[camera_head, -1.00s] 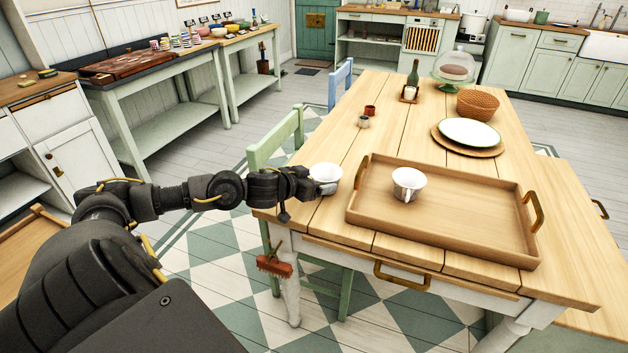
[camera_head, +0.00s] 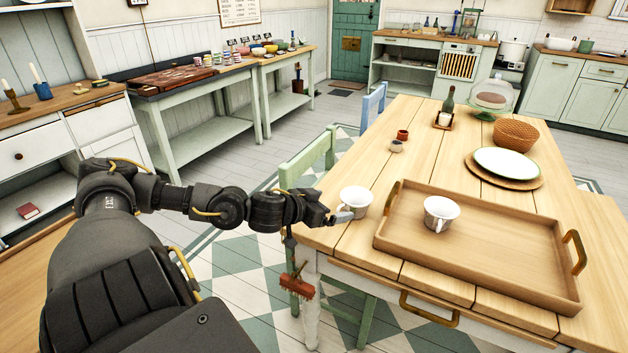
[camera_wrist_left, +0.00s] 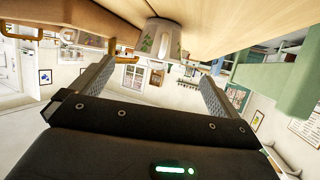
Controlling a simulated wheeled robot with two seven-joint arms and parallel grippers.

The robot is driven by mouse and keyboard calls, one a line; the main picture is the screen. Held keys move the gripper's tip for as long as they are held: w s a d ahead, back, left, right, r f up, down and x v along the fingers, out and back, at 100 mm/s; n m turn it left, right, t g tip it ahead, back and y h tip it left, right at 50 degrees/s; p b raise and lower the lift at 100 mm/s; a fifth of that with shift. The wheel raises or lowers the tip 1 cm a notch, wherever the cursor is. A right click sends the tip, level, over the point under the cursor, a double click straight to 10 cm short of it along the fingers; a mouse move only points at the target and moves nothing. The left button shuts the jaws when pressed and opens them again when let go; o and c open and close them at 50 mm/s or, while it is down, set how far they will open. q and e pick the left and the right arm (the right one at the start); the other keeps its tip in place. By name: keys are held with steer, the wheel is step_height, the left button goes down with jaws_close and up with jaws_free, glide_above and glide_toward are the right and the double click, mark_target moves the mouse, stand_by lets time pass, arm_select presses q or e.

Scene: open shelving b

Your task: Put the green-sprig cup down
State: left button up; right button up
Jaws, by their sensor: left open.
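The green-sprig cup (camera_head: 357,201) is white and stands upright on the table near its left front corner. In the left wrist view, which is upside down, the cup (camera_wrist_left: 161,40) shows its green sprigs, beyond and between the spread fingertips. My left gripper (camera_head: 343,215) is open and empty, just left of and in front of the cup. Its two fingers also show wide apart in the left wrist view (camera_wrist_left: 155,75). My right gripper is in neither view.
A wooden tray (camera_head: 480,286) with brass handles holds another white cup (camera_head: 441,212), right of the sprig cup. Small pots (camera_head: 402,135), a bottle (camera_head: 448,104) and a plate (camera_head: 505,162) stand farther back. A green chair (camera_head: 309,160) is against the table's left side.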

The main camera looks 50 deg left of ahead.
arm_select(q)
steer(key=v, duration=0.3)
steer(key=shift+s+d+r, duration=0.1)
steer(key=shift+s, duration=0.15)
steer(key=shift+p+v, duration=0.4)
steer(key=shift+v, duration=0.35)
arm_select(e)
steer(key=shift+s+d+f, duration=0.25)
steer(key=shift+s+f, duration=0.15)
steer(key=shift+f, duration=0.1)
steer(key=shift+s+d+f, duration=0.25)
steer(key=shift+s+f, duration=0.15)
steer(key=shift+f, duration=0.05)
arm_select(q)
steer(key=shift+w, duration=0.1)
